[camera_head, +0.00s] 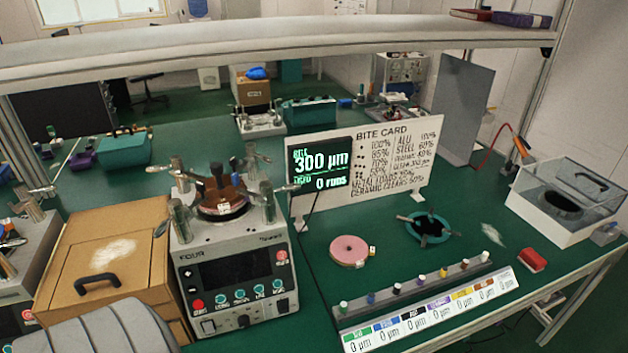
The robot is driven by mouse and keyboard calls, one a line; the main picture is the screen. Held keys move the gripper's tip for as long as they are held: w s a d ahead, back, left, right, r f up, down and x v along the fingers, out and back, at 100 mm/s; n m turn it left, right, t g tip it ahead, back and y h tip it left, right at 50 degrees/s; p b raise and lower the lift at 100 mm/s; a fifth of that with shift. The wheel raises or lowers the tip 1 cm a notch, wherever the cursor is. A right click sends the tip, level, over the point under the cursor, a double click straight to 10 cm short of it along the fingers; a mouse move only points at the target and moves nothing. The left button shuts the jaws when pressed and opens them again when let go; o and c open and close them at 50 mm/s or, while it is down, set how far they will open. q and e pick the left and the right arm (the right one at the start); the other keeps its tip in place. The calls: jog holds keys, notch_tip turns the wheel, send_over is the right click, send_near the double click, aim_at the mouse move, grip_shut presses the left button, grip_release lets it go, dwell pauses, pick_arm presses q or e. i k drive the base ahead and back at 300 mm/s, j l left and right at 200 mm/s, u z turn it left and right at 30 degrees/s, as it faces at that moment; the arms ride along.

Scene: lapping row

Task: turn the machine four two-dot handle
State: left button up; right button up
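The machine labelled FOUR (235,275) stands left of centre on the green bench, with a dark screen and a row of knobs and buttons on its front. Several metal posts with small arms stand around its round brown plate (222,196). These include a back left post (177,168), a front left post (180,220) and a front right post (267,203). Dot marks are too small to make out, so I cannot tell which handle has two dots. Neither gripper is in view; only a grey rounded part, likely my arm, shows at the lower left.
A wooden box (105,235) with a black handle stands close left of the machine. A board headed BITE CARD (395,150) and a dark display (318,167) stand to its right. A pink disc (348,251) and a sloped label rack (430,310) lie farther right. A shelf (270,38) spans above.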

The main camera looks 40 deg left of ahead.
aim_at(266, 187)
jog(key=i+l+u, duration=0.1)
jog(key=u, duration=0.4)
jog(key=i+l+u, duration=0.15)
jog(key=u, duration=0.35)
